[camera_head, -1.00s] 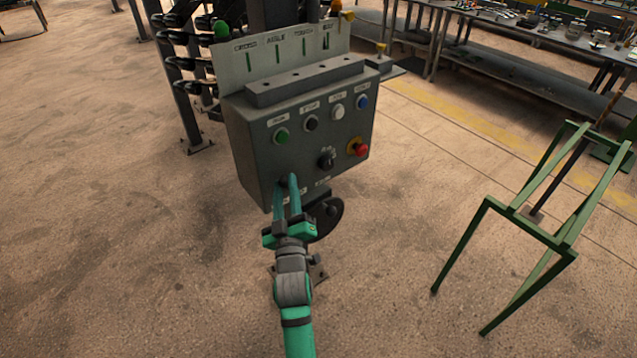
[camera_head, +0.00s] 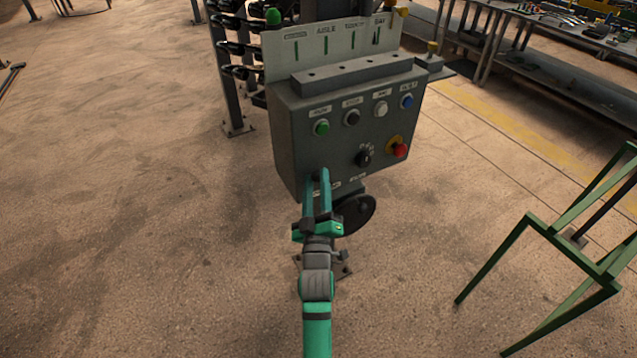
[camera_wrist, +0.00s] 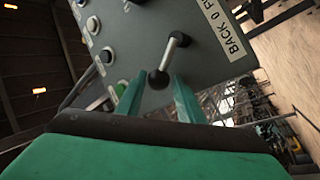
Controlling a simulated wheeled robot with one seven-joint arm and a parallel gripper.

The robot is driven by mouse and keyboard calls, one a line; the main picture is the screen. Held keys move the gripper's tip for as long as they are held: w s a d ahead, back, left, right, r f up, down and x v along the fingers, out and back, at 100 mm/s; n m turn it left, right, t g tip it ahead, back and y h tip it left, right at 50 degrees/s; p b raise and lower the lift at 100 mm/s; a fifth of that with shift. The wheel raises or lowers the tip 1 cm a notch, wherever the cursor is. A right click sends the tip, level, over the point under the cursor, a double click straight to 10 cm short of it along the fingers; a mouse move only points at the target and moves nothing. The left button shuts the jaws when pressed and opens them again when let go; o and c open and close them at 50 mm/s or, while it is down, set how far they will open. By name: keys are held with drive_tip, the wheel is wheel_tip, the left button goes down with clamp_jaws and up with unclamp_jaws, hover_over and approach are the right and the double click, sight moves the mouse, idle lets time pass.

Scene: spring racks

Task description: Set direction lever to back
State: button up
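The direction lever (camera_wrist: 168,58) shows in the wrist view as a short silver rod with a dark ball end, standing out from the grey control box (camera_wrist: 128,40). A label reading "BACK 0 F..." (camera_wrist: 222,30) is on the panel beside it, its end cut off. My gripper (camera_wrist: 159,80) is open, with one green finger on each side of the lever's ball end and small gaps visible. In the head view, my gripper (camera_head: 317,175) reaches the lower left of the control box (camera_head: 290,130) and hides the lever there.
The box carries a green button (camera_head: 321,128), black, white and blue buttons, a black selector (camera_head: 364,158) and a red emergency button (camera_head: 400,151). A dark handwheel (camera_head: 356,214) is below. A green frame (camera_head: 560,240) stands right.

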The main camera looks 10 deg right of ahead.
drive_tip(key=shift+s, duration=0.1)
drive_tip(key=v, duration=1)
drive_tip(key=shift+s, duration=0.3)
drive_tip(key=shift+a+f, duration=0.1)
drive_tip(key=shift+f, duration=0.05)
drive_tip(key=s+a+f+m+g+y, duration=0.1)
drive_tip(key=s+a+f+m+g, duration=0.1)
drive_tip(key=s+f, duration=0.45)
drive_tip(key=s+a+f+m+g, duration=0.1)
drive_tip(key=s+f, duration=0.3)
drive_tip(key=s, duration=0.6)
drive_tip(key=s+m+g, duration=0.1)
drive_tip(key=s+m, duration=0.1)
drive_tip(key=s, duration=0.8)
drive_tip(key=s+a+f+m+g, duration=0.1)
drive_tip(key=s+m+g, duration=0.1)
drive_tip(key=s, duration=0.8)
drive_tip(key=shift+s+a+y, duration=0.3)
drive_tip(key=shift+s+y, duration=0.1)
idle(0.7)
